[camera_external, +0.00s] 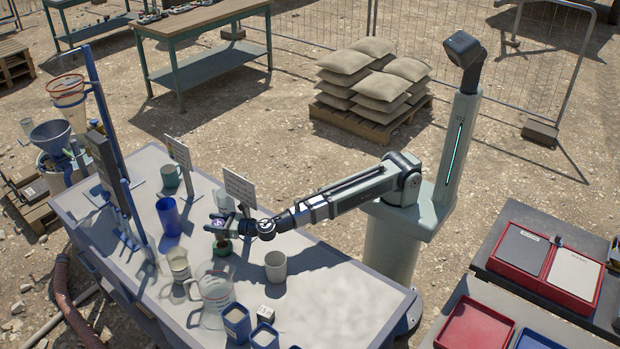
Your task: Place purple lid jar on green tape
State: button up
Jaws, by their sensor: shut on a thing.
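My gripper (221,226) reaches over the middle of the bench from the right and is shut on the purple lid jar (219,225). Only a small part of the jar, its pale purple top, shows between the fingers. The green tape (222,248) appears as a small green ring on the bench just below the gripper. The jar is directly above or at the tape in this view. I cannot tell whether they touch, as the gripper hides part of both.
A sign (239,187) stands behind. The bench's right part is clear.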

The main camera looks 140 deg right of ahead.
jog(key=shift+f, duration=1.95)
jog(key=shift+f, duration=0.1)
jog(key=o, duration=1.2)
jog(key=shift+o, duration=0.2)
jog(key=shift+s+a, duration=0.15)
jog(key=shift+a, duration=0.1)
jog(key=v, duration=1.1)
jog(key=shift+a, duration=0.25)
